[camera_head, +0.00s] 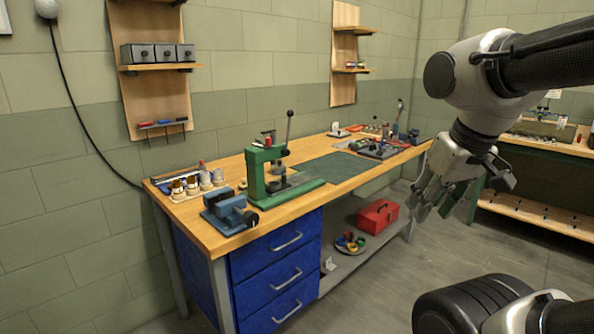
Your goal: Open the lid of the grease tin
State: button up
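I cannot make out for sure which thing is the grease tin. Several small pots and bottles (192,184) with pale, brown and dark tops stand at the left end of the workbench (225,240). The tin may be among them, but they are too small to tell apart, and no lid is seen raised. My gripper (445,212) hangs in the air at the right, in front of the bench's right end and far from the pots. Its fingers point down and look spread, with nothing seen between them.
A blue vise (228,212) and a green press (265,172) stand on the bench near the pots. A green mat (331,167) lies bare mid-bench. Blue drawers (277,270) and a shelf with a red toolbox (378,215) are below. Grey floor (375,285) lies open in front.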

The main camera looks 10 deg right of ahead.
aim_at(280, 166)
jog(key=i+l+u, duration=0.3)
jog(key=i, duration=0.25)
jog(key=i+l+u, duration=0.3)
jog(key=i+l, duration=0.15)
jog(key=l, duration=0.2)
jog(key=i+l+u, duration=0.3)
jog(key=l, duration=0.3)
jog(key=i, duration=0.1)
